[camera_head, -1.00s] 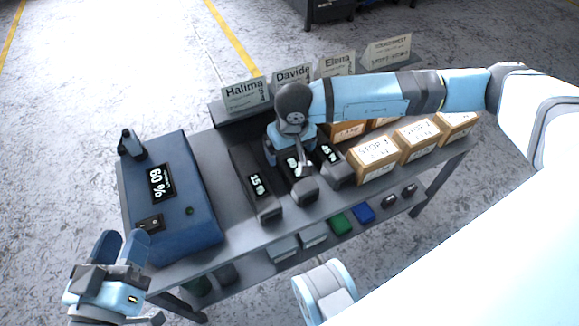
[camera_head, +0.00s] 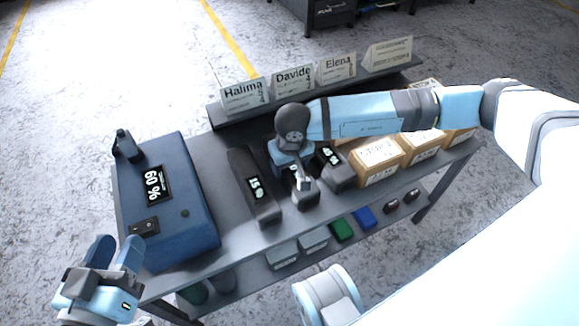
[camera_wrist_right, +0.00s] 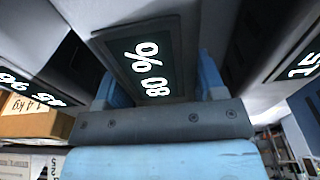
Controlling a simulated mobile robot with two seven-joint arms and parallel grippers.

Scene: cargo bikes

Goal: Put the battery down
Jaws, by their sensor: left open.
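A dark battery (camera_head: 303,196) with a lit display stands between two other batteries on the table's top shelf (camera_head: 238,234). In the right wrist view this battery (camera_wrist_right: 118,50) reads 80 % and sits between the blue fingers. My right gripper (camera_head: 297,172) comes down over it from above and looks shut on it. The arm and wrist hide its far part, and I cannot tell if its underside touches the shelf. My left gripper (camera_head: 115,254) is open and empty, off the table's front left corner.
A battery reading 15 % (camera_head: 246,165) is close on the left, another battery (camera_head: 341,180) close on the right. A blue charger box (camera_head: 190,240) showing 60 % stands at the left. Cardboard boxes (camera_head: 378,170) are at the right, name cards (camera_head: 292,82) behind.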

